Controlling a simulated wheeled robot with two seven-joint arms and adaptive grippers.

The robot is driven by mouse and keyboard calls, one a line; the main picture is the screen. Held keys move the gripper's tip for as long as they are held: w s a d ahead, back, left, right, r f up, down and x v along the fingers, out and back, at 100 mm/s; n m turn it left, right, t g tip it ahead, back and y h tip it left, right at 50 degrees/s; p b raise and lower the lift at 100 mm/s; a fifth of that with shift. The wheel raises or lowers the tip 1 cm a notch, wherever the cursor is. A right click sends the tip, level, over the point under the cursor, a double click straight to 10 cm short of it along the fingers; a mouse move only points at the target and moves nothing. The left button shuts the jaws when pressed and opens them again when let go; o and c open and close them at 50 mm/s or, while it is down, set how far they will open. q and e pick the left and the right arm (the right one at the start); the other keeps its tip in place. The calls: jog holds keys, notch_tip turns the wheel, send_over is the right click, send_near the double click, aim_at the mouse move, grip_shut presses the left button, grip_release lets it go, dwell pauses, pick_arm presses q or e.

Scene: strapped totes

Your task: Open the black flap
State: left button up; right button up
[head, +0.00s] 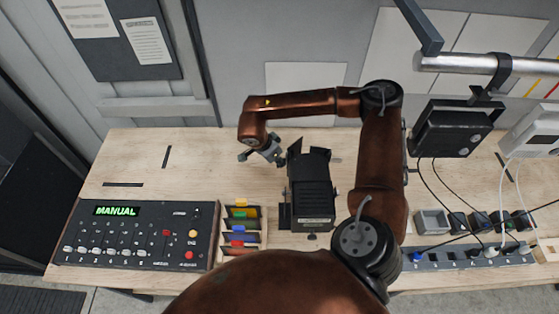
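A black lamp-like device (311,195) stands on the wooden bench in the middle of the head view. A thin black flap (295,151) sticks up at its far left corner. Other dark plates show low along its left and right sides. My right gripper (262,158) is just left of the upright flap, with a small gap seeming to lie between them. Its two fingers look spread apart with nothing between them, though they are small in the picture. My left gripper is not in view.
A control panel (135,236) reading MANUAL lies at the left. A rack of coloured filters (240,228) stands between it and the device. A power strip (450,257) with cables is at the right. A black box (450,128) hangs from a rail (490,64).

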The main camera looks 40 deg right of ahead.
jog(key=o, duration=0.4)
jog(key=shift+r, duration=0.1)
jog(key=v, duration=1.1)
jog(key=shift+a+r, duration=0.25)
jog(key=shift+r, duration=0.1)
